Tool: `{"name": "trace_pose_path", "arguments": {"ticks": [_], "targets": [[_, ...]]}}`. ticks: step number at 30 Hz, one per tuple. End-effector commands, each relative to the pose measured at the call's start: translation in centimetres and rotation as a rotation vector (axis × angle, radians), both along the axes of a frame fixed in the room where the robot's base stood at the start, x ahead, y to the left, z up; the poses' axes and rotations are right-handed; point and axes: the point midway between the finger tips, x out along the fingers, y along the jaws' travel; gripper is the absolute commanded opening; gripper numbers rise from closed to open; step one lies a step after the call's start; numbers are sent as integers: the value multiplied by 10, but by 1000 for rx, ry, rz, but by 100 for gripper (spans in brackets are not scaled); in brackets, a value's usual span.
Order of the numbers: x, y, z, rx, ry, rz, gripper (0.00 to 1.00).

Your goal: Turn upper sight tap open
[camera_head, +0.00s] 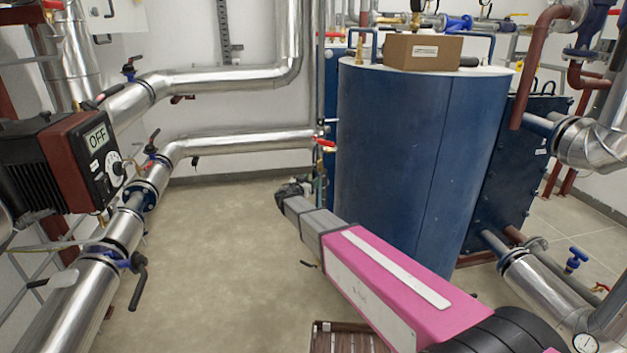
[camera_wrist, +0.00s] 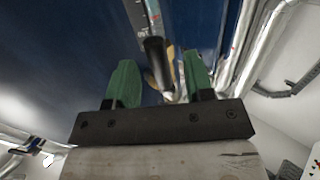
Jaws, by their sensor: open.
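In the head view, a red-handled tap (camera_head: 325,142) sits on a thin vertical pipe at the left side of the blue tank (camera_head: 420,160). I cannot tell for sure whether it is the upper sight tap. My gripper (camera_head: 288,190) is lower and to the left of it, in front of the tank's left edge. In the wrist view, my gripper's green fingers (camera_wrist: 161,82) are apart. A dark rounded handle-like part (camera_wrist: 155,49) with a brass-coloured piece shows between and beyond them. I cannot see contact. The lower part of the sight pipe is partly hidden by my arm.
Silver pipes (camera_head: 240,143) run along the back wall and left side. A pump with an "OFF" display (camera_head: 97,138) stands at the left. A cardboard box (camera_head: 423,51) is on the tank. The floor (camera_head: 220,260) left of my arm is clear.

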Motion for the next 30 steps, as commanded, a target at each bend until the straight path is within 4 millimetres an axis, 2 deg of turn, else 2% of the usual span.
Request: {"name": "trace_pose_path", "arguments": {"ticks": [1,6,12,17,26,28,30], "targets": [[-12,5,1,0,1,2,48],[-40,20,1,0,0,3,48],[-62,33,0,1,-1,2,48],[-69,38,0,1,0,1,48],[-70,38,0,1,0,0,48],[-70,35,-1,0,8,-6,48],[-72,22,-4,-4,35,-25,48]]}}
